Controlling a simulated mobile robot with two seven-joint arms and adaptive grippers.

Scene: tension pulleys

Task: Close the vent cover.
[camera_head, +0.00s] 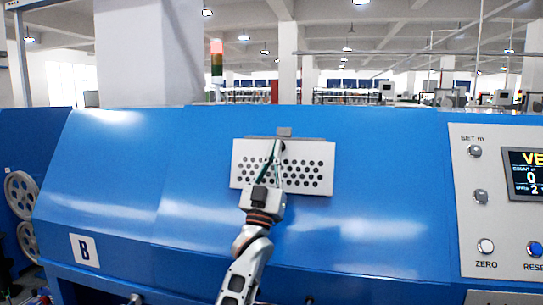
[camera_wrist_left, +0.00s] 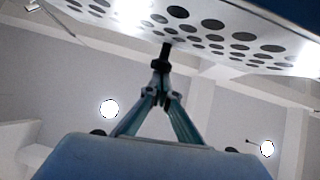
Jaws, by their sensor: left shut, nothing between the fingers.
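The vent cover (camera_head: 242,160) is a pale plate with rows of round holes on the sloped blue machine front. A grey strip with a small block (camera_head: 284,132) runs along its top edge. My left gripper (camera_head: 278,147) is in front of the cover, fingers pointing up, tips near the top edge; it hides part of the holes. In the left wrist view the shut, empty fingers (camera_wrist_left: 165,48) reach close to the perforated plate (camera_wrist_left: 225,38) overhead. I cannot tell whether they touch it, or how far the cover stands open. My right gripper is out of view.
The blue machine (camera_head: 110,170) spans the view. A control panel (camera_head: 487,220) with buttons and a display is at the right. Pulley wheels (camera_head: 22,195) are at the far left. A signal light (camera_head: 217,62) stands behind. The blue surface around the cover is clear.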

